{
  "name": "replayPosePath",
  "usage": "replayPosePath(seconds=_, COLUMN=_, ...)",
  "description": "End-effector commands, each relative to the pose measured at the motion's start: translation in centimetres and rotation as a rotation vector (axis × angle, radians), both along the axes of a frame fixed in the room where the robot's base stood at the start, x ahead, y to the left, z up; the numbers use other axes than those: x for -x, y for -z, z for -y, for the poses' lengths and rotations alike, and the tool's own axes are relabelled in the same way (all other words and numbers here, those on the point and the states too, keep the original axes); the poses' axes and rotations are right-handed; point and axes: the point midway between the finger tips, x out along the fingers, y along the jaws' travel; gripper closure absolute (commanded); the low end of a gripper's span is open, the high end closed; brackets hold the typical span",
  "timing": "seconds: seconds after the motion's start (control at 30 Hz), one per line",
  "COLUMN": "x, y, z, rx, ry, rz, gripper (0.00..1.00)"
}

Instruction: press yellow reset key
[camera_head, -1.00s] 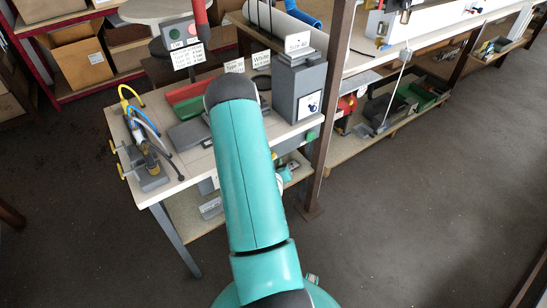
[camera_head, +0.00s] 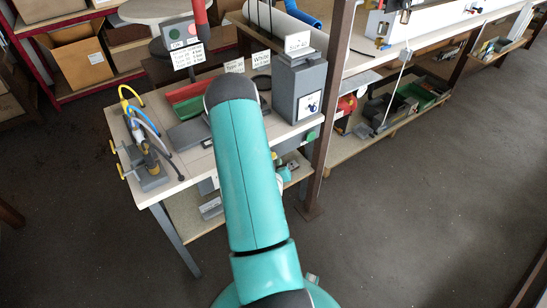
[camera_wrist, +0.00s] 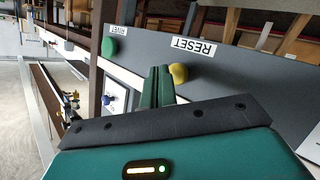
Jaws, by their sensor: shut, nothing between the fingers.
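The yellow reset key (camera_wrist: 178,73) is a small round knob on the dark grey panel (camera_wrist: 235,78) in the wrist view. The RESET label (camera_wrist: 193,47), seen upside down, is just above it in the picture. My gripper (camera_wrist: 157,72) is shut and empty, with its dark green fingers pointing toward the panel. The fingertips show just left of the yellow key and partly overlap its edge. I cannot tell whether they touch it. In the head view my arm hides the key and most of the gripper.
A green button (camera_wrist: 109,47) with its own label is on the same panel, left of the key; it also shows in the head view (camera_head: 310,136). The workbench (camera_head: 150,190) carries a grey box (camera_head: 298,88) and coloured hoses (camera_head: 135,105). A brown post (camera_head: 328,130) stands close right of my arm.

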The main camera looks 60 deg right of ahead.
Motion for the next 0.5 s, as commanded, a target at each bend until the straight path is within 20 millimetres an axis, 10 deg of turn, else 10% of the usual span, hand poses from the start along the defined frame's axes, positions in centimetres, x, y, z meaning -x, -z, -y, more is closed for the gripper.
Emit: replayPosePath(seconds=0.5, x=-0.82, y=-0.02, z=0.39, rx=0.001, ry=0.0, rz=0.0, gripper=1.0)
